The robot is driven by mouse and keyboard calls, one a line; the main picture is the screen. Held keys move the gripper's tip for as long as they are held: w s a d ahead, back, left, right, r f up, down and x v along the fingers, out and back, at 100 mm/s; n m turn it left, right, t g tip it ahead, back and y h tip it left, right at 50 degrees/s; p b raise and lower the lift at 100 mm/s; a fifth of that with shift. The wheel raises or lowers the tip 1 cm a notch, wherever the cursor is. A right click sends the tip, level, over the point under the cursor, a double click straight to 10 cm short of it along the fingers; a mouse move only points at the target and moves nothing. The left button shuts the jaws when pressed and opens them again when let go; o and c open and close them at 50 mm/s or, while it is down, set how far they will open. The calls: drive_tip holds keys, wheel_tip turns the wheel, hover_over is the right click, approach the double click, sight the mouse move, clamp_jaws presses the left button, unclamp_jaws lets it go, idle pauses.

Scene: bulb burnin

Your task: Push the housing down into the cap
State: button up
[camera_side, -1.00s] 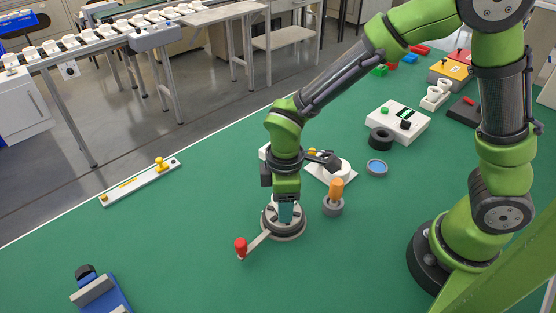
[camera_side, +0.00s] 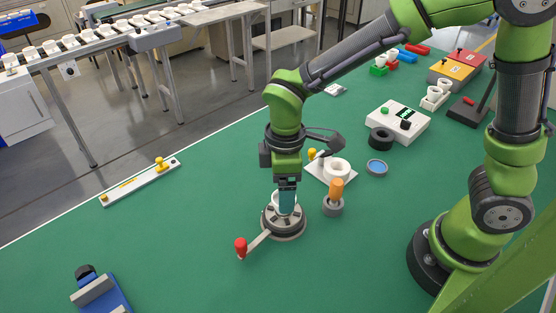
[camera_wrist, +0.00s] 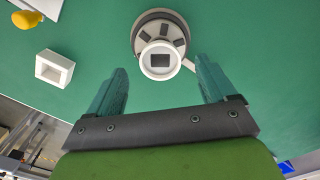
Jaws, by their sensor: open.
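A white round housing (camera_wrist: 160,61) with a dark square opening sits in the middle of a round grey fixture (camera_side: 284,230) with a red-knobbed crank (camera_side: 241,247). The fixture also shows in the wrist view (camera_wrist: 160,18). A sliver of the housing shows beside my fingers in the side view (camera_side: 276,197). I cannot make out the cap separately; it may be hidden under the housing. My gripper (camera_side: 288,211) is above the fixture, pointing down. Its teal fingers are spread apart in the wrist view (camera_wrist: 161,68), with the housing visible between and beyond them, and nothing gripped.
An orange-handled tool (camera_side: 336,190) stands in a grey holder close right of the fixture. The green mat to the left is mostly clear.

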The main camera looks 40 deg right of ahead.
wheel_tip(320, 180, up, 12)
idle(0.3)
drive_tip(key=s+d+r+m+t+y, duration=0.2)
drive_tip(key=s+d+m+t, duration=0.5)
drive_tip(key=d+m, duration=0.6)
drive_tip(key=shift+s+d+r+m, duration=0.15)
drive_tip(key=shift+s+r+m, duration=0.3)
drive_tip(key=shift+m, duration=0.15)
